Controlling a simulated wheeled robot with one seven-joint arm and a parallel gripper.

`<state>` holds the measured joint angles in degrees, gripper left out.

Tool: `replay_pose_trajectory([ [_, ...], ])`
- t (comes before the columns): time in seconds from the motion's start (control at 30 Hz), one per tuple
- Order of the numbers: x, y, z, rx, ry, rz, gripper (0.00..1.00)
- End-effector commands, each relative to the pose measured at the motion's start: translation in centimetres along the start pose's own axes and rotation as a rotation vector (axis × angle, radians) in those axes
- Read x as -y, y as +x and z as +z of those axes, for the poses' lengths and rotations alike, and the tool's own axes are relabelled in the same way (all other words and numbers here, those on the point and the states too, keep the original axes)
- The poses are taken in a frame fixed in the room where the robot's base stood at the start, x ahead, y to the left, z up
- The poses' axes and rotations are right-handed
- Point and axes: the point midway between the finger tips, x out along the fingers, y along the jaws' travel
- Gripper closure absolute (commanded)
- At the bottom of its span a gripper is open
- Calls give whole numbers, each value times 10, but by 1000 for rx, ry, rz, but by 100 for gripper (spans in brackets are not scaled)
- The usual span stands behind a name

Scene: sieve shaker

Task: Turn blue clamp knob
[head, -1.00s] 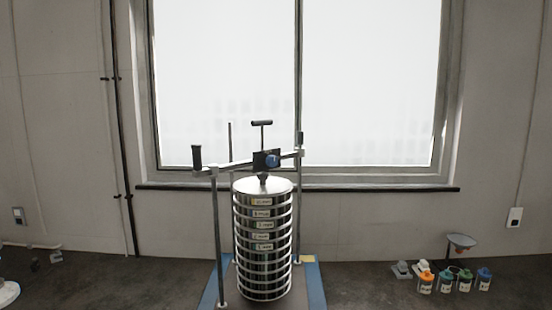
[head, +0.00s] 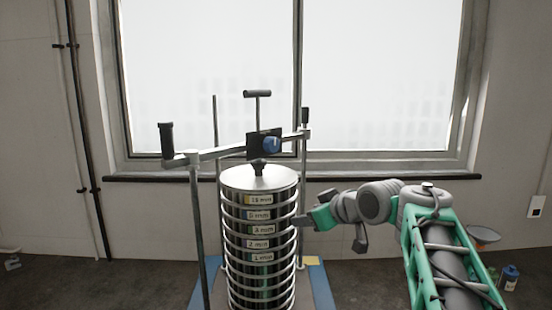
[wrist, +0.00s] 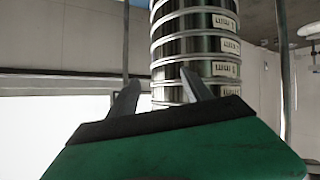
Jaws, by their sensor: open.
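The blue clamp knob (head: 271,145) sits on the black clamp block (head: 255,146) of the crossbar, above the sieve stack, in the head view. The knob does not show in the wrist view. My gripper (head: 298,223) is at the right side of the sieve stack (head: 260,225), below and a little right of the knob, and apart from it. In the wrist view my gripper (wrist: 158,86) has its two fingers spread, with the labelled sieves (wrist: 195,50) beyond them. Nothing is between the fingers. Whether a finger touches the stack I cannot tell.
A crossbar (head: 215,154) with black end handles (head: 167,139) spans upright rods (head: 200,235) around the stack. A black T-handle (head: 257,94) rises above the clamp. The blue base (head: 322,290) stands on a dark bench. A funnel (head: 482,235) and a blue-labelled jar (head: 509,277) are at right.

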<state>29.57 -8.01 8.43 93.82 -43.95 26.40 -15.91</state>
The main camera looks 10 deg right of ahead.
Motion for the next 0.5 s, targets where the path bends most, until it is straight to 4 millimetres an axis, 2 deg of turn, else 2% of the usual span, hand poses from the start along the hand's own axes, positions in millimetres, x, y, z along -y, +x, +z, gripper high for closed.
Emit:
replay_pose_trajectory([
  [0.03, -34, 3, -3, -72, -52, 12, 42],
  [0.1, -66, -8, -20, -184, -152, 14, 42],
  [0.13, -67, -18, -42, -254, -229, 6, 42],
  [0.2, -41, -45, -97, -422, -422, -30, 42],
  [0.3, -15, -72, -134, -566, -576, -58, 42],
  [0.4, -3, -82, -148, -624, -637, -69, 42],
  [0.5, 3, -75, -157, -633, -643, -73, 42],
])
